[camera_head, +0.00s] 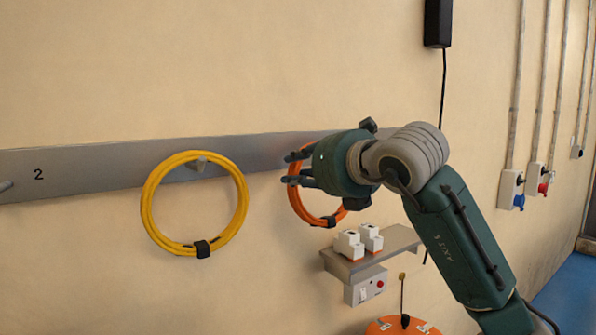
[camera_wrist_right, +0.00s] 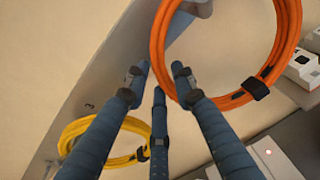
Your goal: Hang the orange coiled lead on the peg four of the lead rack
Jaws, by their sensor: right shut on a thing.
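The orange coiled lead (camera_head: 325,221) is a ring with a black strap, in front of the right part of the lead rack (camera_head: 90,172). My right gripper (camera_head: 293,168) is shut on the left side of this ring. In the right wrist view the gripper's dark fingers (camera_wrist_right: 158,78) meet at the ring's edge, and the orange lead (camera_wrist_right: 288,40) spreads to the right. A grey end shows through the ring at the top there; I cannot tell whether it is peg four or whether the ring is around it. My arm hides that rack stretch in the head view. My left gripper is out of view.
A yellow coiled lead (camera_head: 148,205) hangs on a rack peg (camera_head: 200,162) to the left. Below the orange lead is a small shelf (camera_head: 400,241) with white devices (camera_head: 348,244). An orange round thing (camera_head: 385,327) is lower down. The wall between the leads is clear.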

